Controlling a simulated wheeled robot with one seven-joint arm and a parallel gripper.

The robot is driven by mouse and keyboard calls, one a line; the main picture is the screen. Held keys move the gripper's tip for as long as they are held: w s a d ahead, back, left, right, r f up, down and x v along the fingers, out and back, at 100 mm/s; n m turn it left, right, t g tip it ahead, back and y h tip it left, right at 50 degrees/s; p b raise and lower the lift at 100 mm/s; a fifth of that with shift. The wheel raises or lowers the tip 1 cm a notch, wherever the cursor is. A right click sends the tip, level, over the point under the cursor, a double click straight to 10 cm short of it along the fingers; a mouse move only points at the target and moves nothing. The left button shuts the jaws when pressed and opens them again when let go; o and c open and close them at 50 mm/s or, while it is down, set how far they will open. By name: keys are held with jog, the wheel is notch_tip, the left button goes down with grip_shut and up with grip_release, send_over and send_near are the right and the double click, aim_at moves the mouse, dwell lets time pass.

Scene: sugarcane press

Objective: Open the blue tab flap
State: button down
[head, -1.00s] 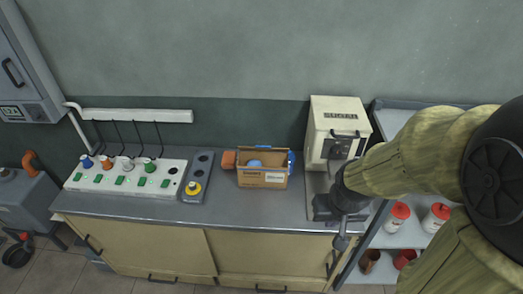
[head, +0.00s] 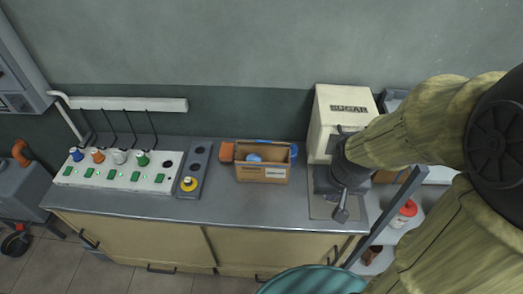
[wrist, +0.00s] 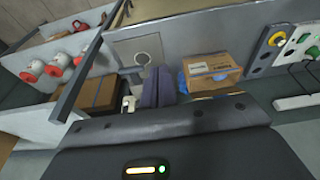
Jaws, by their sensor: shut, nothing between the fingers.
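A cardboard box (head: 263,174) stands on the grey counter. A blue tab flap (head: 294,151) shows at its right side and an orange one (head: 227,152) at its left. In the wrist view the box (wrist: 212,72) is right of my fingers, with the blue tab (wrist: 182,82) on its near left side. My gripper (head: 341,214) is over the counter's right end, in front of the sugar machine and right of the box, apart from it. Its fingers (wrist: 158,86) are together and empty. A blue object (head: 254,158) lies inside the box, partly hidden.
The cream machine marked SUGAR (head: 335,113) stands behind my gripper. A white panel with coloured knobs (head: 118,177) and a grey panel with a yellow button (head: 189,184) are at left. A shelf with red-capped bottles (head: 405,213) is at right. The counter before the box is clear.

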jog(key=w+a+f+m+t+b, duration=0.4)
jog(key=w+f+m+t+b, duration=0.2)
jog(key=w+f+b, duration=0.5)
jog(key=w+a+f+m+t+b, duration=0.55)
jog(key=w+f+b, duration=0.3)
jog(key=b, duration=0.35)
jog(key=s+a+f+m+t+b, duration=0.3)
jog(key=a+f+m+t+b, duration=0.2)
jog(key=t+b, duration=0.6)
jog(key=a+m+b, duration=0.2)
jog(key=a+b, duration=0.1)
jog(key=b, duration=0.2)
jog(key=shift+s+a+f+b, duration=0.2)
jog(key=shift+a+f+b, duration=0.05)
jog(key=shift+f+b, duration=0.1)
jog(key=shift+h, duration=0.4)
jog(key=p+x, duration=0.2)
jog(key=x, duration=1.2)
jog(key=shift+r+p, duration=0.1)
jog(key=shift+p, duration=0.2)
